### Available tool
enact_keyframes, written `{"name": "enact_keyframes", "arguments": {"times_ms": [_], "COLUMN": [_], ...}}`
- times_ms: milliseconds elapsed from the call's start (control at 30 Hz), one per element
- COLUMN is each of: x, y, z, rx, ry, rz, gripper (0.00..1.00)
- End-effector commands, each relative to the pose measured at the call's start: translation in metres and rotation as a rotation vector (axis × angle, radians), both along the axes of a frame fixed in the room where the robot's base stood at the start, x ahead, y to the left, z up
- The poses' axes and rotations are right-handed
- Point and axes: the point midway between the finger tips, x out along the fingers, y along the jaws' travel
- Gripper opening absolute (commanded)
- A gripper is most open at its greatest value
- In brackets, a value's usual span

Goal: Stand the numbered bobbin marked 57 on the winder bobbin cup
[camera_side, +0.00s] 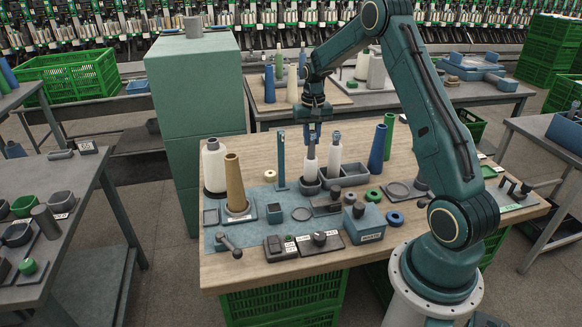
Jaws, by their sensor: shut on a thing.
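My gripper (313,138) points straight down and is shut on the upper end of a white numbered bobbin (310,168). This bobbin is upright, and its foot is at a small dark grey cup (311,187). I cannot tell whether it rests in the cup or hangs just above it. A second white bobbin (335,155) with a blue-grey top stands just to the right, in a grey compartment tray (355,177). The numbers on both bobbins are too small to read, so I cannot tell which is 57.
A thin teal post (281,160) stands close left of my gripper. A tan cone (235,183) and a white cone (214,166) stand further left; blue (377,148) and green (388,137) cones stand right. A teal box (364,223) and a black switch box (320,241) lie in front.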

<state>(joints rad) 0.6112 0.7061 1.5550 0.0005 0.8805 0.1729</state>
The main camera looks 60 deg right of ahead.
Motion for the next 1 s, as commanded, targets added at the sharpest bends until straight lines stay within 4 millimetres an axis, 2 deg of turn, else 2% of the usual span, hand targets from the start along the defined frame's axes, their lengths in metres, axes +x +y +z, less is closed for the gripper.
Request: {"name": "enact_keyframes", "arguments": {"times_ms": [600,1000], "x": [0.0,0.0], "y": [0.0,0.0], "z": [-0.014,-0.015], "rx": [0.0,0.0], "ry": [0.0,0.0], "rz": [0.0,0.0], "gripper": [0.0,0.0]}}
